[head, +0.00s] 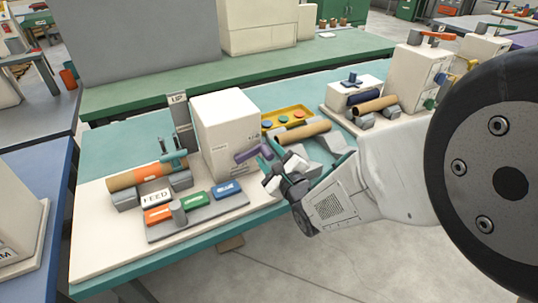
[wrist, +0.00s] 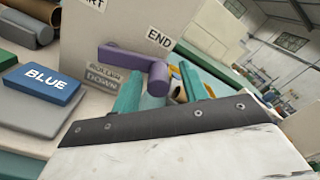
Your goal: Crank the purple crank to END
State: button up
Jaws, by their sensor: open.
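The purple crank (head: 254,151) is on the side of a white box-shaped machine (head: 226,130) in the head view. In the wrist view the crank (wrist: 128,58) has its arm lying roughly level, with its handle (wrist: 158,77) at the right end. An END label (wrist: 159,39) is on the box just above the handle. My gripper (head: 269,158) has teal fingers and is open at the crank. In the wrist view my gripper (wrist: 162,86) has one finger on each side of the handle; I cannot tell whether they touch it.
Blue (head: 227,189), green (head: 196,199) and orange (head: 159,214) blocks sit on a grey strip in front of the box. An orange-brown roll (head: 139,176) lies at left. A yellow tray (head: 287,118) and a brown tube (head: 302,132) lie behind my gripper.

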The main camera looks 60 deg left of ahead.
jog(key=d, duration=0.7)
jog(key=shift+s+d, duration=0.3)
jog(key=shift+d, duration=0.05)
